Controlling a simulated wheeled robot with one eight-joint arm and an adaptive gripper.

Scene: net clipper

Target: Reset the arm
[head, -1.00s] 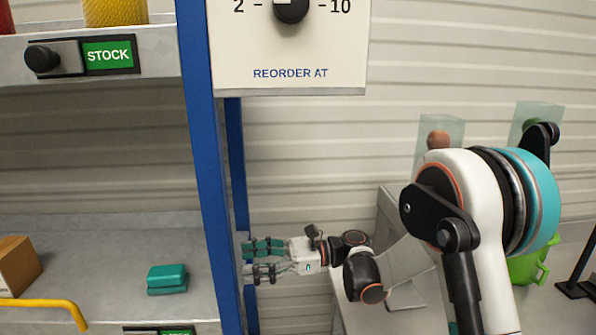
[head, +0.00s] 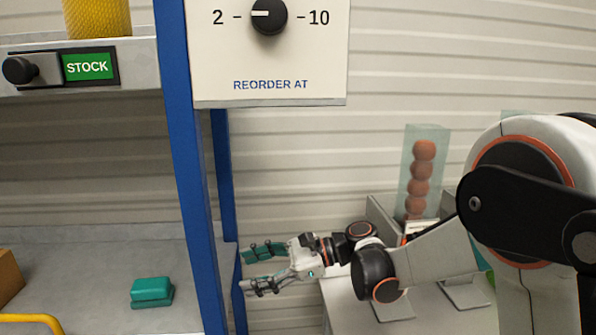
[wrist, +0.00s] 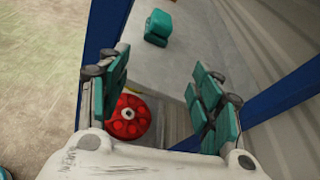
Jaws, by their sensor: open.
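My gripper (head: 262,268) is open and empty, with teal finger pads spread apart. In the head view it points left, beside the blue shelf post (head: 190,180). It also shows in the wrist view (wrist: 160,105), with a finger on each side. My white arm reaches in from the right of the head view.
A teal block (head: 152,290) lies on the grey shelf (head: 75,260), left of the post. A red round object (wrist: 128,117) shows low between the fingers in the wrist view. A panel (head: 268,60) with a knob hangs above; a clear tube (head: 422,170) stands behind.

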